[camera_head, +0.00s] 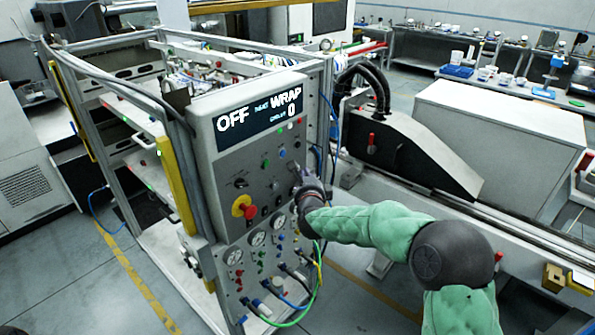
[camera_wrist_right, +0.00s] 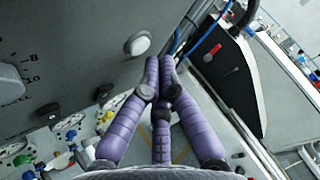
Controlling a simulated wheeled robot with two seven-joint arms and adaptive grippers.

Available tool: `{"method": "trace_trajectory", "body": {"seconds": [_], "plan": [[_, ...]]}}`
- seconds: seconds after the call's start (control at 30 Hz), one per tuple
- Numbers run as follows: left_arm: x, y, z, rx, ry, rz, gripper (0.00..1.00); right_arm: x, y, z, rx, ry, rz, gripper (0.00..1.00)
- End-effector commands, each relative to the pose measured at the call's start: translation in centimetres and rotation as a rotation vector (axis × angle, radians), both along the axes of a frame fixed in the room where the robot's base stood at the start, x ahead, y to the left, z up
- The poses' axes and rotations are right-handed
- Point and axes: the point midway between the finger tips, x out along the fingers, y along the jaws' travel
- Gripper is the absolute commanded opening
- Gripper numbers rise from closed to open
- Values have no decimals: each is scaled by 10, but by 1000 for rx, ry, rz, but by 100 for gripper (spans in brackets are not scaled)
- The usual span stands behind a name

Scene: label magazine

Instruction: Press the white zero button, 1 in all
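The grey control panel (camera_head: 222,158) stands left of centre in the head view. Its display (camera_head: 258,112) reads OFF, WRAP and 0. In the right wrist view a round white button (camera_wrist_right: 137,44) stands out from the panel face. My right gripper (camera_head: 299,170) is at the panel's right edge in the head view. In the right wrist view its purple fingers (camera_wrist_right: 160,63) are drawn together with nothing between them. Their tips are just right of the white button and look apart from it. In the head view I cannot single out this button with certainty. My left gripper is not in view.
A red and yellow emergency stop (camera_head: 243,207), a black knob (camera_head: 240,183) and several gauges sit on the panel. Hoses (camera_head: 300,310) hang below. A black machine housing (camera_head: 408,150) stands to the right. A yellow post (camera_head: 177,185) is left of the panel.

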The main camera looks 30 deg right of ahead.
Motion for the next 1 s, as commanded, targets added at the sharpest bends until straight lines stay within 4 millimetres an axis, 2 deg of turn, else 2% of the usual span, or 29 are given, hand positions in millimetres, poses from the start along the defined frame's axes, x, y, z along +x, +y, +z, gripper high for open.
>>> {"method": "trace_trajectory", "body": {"seconds": [0.17, 0.7, 1.0], "plan": [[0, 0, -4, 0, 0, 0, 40, -4, -2, 0, 0, -2, -1, 0], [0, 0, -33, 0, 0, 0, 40, -44, -18, -2, 0, -1, 0, 0], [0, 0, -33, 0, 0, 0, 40, -46, -19, 0, 0, -1, 0, 0]]}}
